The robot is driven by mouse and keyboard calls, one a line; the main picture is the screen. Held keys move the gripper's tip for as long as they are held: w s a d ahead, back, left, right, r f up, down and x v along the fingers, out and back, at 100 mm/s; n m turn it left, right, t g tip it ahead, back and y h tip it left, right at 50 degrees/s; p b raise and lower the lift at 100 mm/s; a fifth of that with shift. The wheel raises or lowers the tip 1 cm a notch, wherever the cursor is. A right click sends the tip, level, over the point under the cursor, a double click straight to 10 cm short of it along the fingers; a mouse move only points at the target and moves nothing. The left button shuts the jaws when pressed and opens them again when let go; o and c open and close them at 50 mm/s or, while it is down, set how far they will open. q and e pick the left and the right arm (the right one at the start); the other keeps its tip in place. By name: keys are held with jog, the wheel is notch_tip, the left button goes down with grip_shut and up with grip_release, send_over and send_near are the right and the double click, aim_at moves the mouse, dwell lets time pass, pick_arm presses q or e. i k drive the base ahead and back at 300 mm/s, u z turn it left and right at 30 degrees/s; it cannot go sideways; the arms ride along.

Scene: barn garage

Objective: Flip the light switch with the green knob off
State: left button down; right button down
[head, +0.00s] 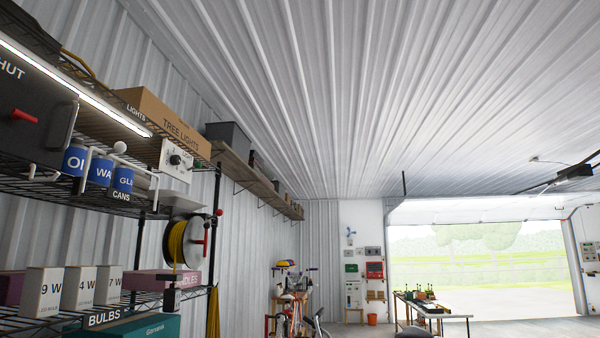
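I cannot make out a light switch with a green knob in the head view. A white control box (176,160) with a black round knob is fixed at the end of the upper wire shelf on the left. On the far wall there are small panels, among them a red one (374,270) and a grey-white one (353,294). They are too small to tell whether any carries a green knob. Neither of my grippers shows in this view.
The wire shelf unit on the left holds cans (100,171), bulb boxes (80,288), a cardboard box (165,122) and a yellow cord reel (184,242). A worktable (430,308) stands far off before the open garage door (480,265). A wall shelf (250,180) runs along the left wall.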

aim_at(198, 164)
jog(key=z, duration=0.1)
jog(key=i, duration=1.6)
jog(key=u, duration=1.3)
jog(key=i, duration=0.5)
jog(key=u, duration=0.35)
